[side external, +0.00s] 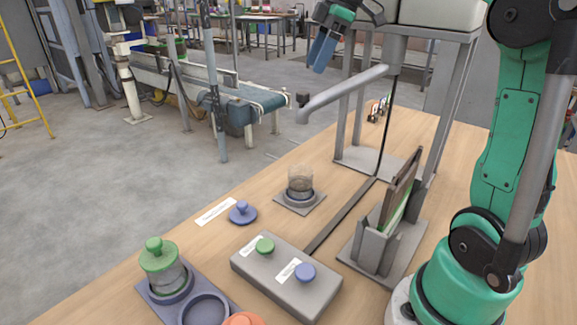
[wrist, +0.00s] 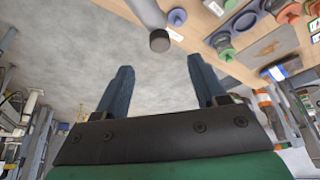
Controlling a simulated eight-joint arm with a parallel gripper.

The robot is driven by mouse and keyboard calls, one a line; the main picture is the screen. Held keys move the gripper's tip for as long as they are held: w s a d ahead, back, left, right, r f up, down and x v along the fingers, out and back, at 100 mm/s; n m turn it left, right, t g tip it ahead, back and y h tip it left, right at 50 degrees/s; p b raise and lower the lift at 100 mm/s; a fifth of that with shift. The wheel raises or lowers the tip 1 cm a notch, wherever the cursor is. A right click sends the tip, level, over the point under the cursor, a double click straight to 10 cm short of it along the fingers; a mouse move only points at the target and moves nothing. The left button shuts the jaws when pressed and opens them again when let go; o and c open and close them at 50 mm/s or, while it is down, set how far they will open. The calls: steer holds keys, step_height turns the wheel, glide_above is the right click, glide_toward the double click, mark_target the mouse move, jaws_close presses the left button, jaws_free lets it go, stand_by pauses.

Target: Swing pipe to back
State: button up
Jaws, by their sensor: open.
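The grey pipe (side external: 345,92) reaches from below the raised hopper box (side external: 440,12) out to the left, and its end bends down. My gripper (side external: 321,62) has blue fingers and is open and empty. In the side view it hangs above the pipe's outer part, with the fingers pointing down. In the wrist view my gripper (wrist: 160,78) has its fingers spread wide, and the pipe (wrist: 150,14) shows at the top, beyond the fingertips. No contact with the pipe can be seen.
A glass jar (side external: 300,178) stands on a grey base below the pipe. A button box (side external: 285,276), a blue-knobbed lid (side external: 242,213), a green-lidded jar (side external: 160,262) and a bag holder (side external: 375,245) stand on the table. Frame posts (side external: 358,85) stand beside the pipe.

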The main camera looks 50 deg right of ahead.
mark_target(305, 92)
steer(key=shift+x, duration=3)
jaws_close()
